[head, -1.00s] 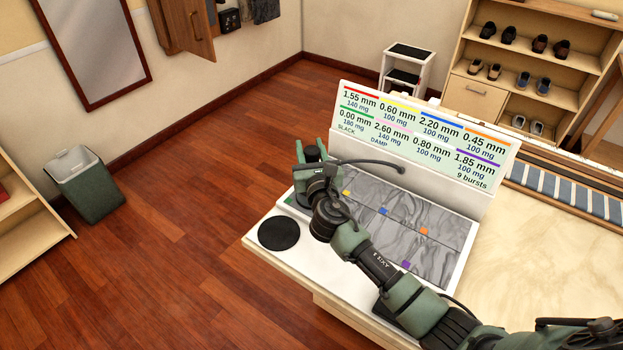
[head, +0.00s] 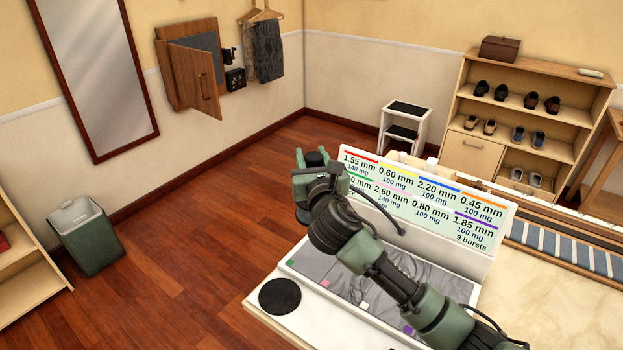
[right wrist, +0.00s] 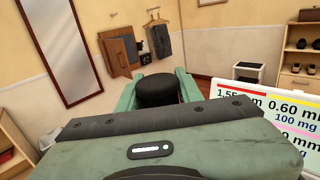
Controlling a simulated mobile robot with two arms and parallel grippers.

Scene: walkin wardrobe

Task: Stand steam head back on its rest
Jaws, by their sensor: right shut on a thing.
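The steam head (head: 316,158) is a dark, rounded piece held between the green fingers of my right gripper (head: 315,160). In the right wrist view its black round top (right wrist: 157,90) sits between the fingers (right wrist: 156,92). It is raised above the bench, by the left end of the sign; a dark disc-shaped part shows below the gripper. A flat round black pad (head: 280,296), probably the rest, lies bare on the white bench corner, apart from the steam head. My left gripper is not in view.
A bin (head: 87,238) stands on the floor at left. Floor left of the bench is clear.

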